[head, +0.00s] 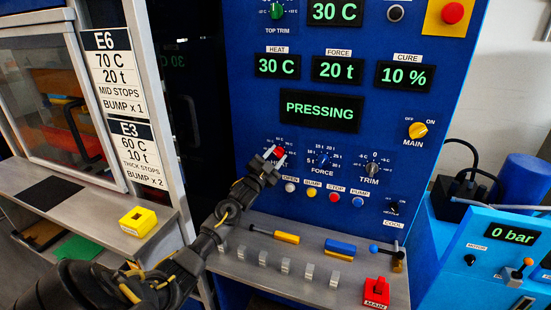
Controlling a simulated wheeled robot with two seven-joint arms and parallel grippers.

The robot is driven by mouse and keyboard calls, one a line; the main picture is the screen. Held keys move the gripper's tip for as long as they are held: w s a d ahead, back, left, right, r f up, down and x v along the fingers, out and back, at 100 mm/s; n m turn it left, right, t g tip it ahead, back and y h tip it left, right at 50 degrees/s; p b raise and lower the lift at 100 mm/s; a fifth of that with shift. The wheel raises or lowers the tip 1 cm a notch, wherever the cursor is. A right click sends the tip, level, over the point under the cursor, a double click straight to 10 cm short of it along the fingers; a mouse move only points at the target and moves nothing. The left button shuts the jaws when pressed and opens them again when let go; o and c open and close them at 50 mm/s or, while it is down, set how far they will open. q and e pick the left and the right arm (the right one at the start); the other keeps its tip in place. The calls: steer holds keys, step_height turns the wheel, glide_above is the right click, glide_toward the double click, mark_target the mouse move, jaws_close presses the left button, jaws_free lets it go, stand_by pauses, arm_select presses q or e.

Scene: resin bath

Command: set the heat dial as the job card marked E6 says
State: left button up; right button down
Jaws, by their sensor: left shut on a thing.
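The E6 job card (109,72) hangs at the left and reads 70 C, 20 t, mid stops, bump x 1. The red heat dial (279,152) is on the blue panel, its scale partly hidden by my gripper. My left gripper (274,158) is at the dial, shut on it. The heat display (277,66) reads 30 C. My right gripper is not in view.
The E3 card (139,153) is below E6. The force display (336,70) reads 20 t, and another display (320,107) reads PRESSING. The blue force dial (323,158) and trim dial (372,169) are right of the heat dial. Buttons and a shelf (235,268) with levers lie below.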

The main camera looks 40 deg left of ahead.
arm_select(q)
steer(key=m+g+h, duration=0.1)
steer(key=m, duration=0.2)
steer(key=m+h, duration=0.1)
steer(key=m, duration=0.3)
steer(key=shift+a+g, duration=0.1)
steer(key=shift+g, duration=0.3)
steer(key=m, duration=0.2)
steer(key=m+g, duration=0.1)
steer(key=m, duration=0.1)
steer(key=shift+g+h, duration=0.3)
steer(key=shift+h, duration=0.1)
steer(key=m+g+b, duration=0.1)
steer(key=m, duration=0.3)
steer(key=shift+g, duration=0.4)
steer(key=shift+m+g+y+b, duration=0.3)
steer(key=shift+m+g+y, duration=0.45)
steer(key=shift+m, duration=1.25)
steer(key=o, duration=1)
steer(key=shift+s+r, duration=0.1)
steer(key=shift+s, duration=0.05)
